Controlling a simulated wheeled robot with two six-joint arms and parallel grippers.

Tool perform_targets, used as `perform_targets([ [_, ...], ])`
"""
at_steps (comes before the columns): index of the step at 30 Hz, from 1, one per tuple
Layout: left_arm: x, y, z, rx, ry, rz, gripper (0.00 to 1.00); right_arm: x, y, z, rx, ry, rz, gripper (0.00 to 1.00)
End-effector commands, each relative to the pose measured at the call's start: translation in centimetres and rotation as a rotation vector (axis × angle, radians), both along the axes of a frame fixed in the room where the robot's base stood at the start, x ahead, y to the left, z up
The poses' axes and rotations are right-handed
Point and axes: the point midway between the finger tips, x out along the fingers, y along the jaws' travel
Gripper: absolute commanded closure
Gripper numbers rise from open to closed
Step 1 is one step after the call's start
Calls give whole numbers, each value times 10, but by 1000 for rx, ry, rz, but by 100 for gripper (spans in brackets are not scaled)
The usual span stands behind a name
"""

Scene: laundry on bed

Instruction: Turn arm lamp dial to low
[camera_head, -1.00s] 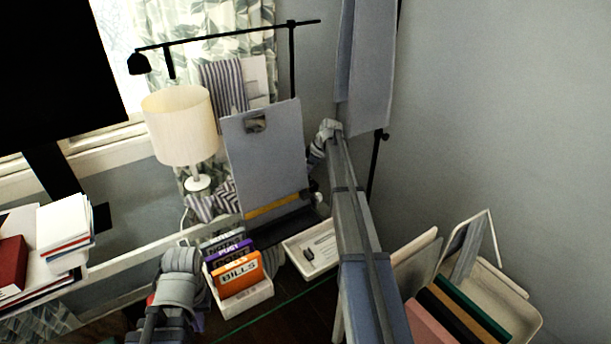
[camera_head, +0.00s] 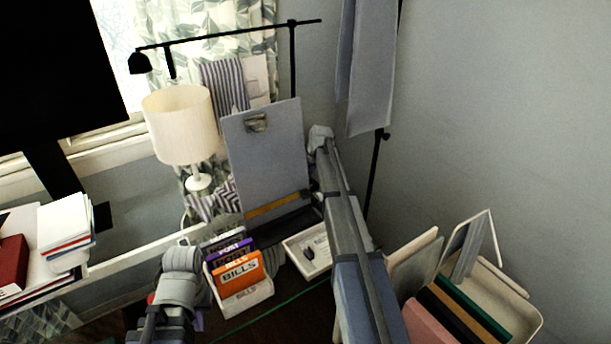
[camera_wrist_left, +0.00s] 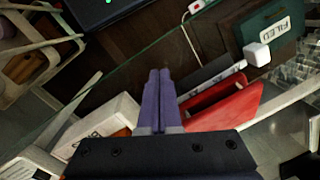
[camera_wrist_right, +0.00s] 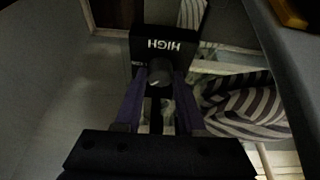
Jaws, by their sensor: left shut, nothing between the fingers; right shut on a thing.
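The black arm lamp (camera_head: 230,36) stands at the back, its arm reaching left to a small head (camera_head: 139,63). In the right wrist view, a dark round dial (camera_wrist_right: 160,72) sits on a black block (camera_wrist_right: 172,46) with an upside-down HIGH label. My right gripper (camera_wrist_right: 160,88) is shut on the dial, one finger on each side. No low mark is readable. In the head view its fingers are hidden behind my right arm, beside a grey clipboard (camera_head: 265,155). My left gripper (camera_wrist_left: 158,76) is shut and empty, low near the file box (camera_head: 245,304).
A table lamp with a cream shade (camera_head: 180,125) stands left of the clipboard. A white tray (camera_head: 305,268) lies right of the file box. Books (camera_head: 62,232) are at the left; a rack with coloured folders (camera_head: 455,315) is at the lower right. Grey cloth hangs above (camera_head: 368,70).

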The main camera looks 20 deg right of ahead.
Motion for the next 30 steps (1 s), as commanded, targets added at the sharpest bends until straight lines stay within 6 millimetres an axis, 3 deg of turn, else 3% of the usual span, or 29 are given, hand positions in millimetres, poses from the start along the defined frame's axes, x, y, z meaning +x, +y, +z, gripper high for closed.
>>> perform_targets([
  [16, 0, 0, 0, 0, 0, 0, 100, 0, 0, 0, -1, 1, -24, 100],
  [17, 0, 0, 0, 0, 0, 0, 100, 0, 0, 0, -1, 1, -24, 59],
  [24, 0, 0, 0, 0, 0, 0, 100, 0, 0, 0, 0, 1, -24, 32],
  [30, 0, 0, 0, 0, 0, 0, 100, 0, 0, 0, 0, 1, -24, 31],
])
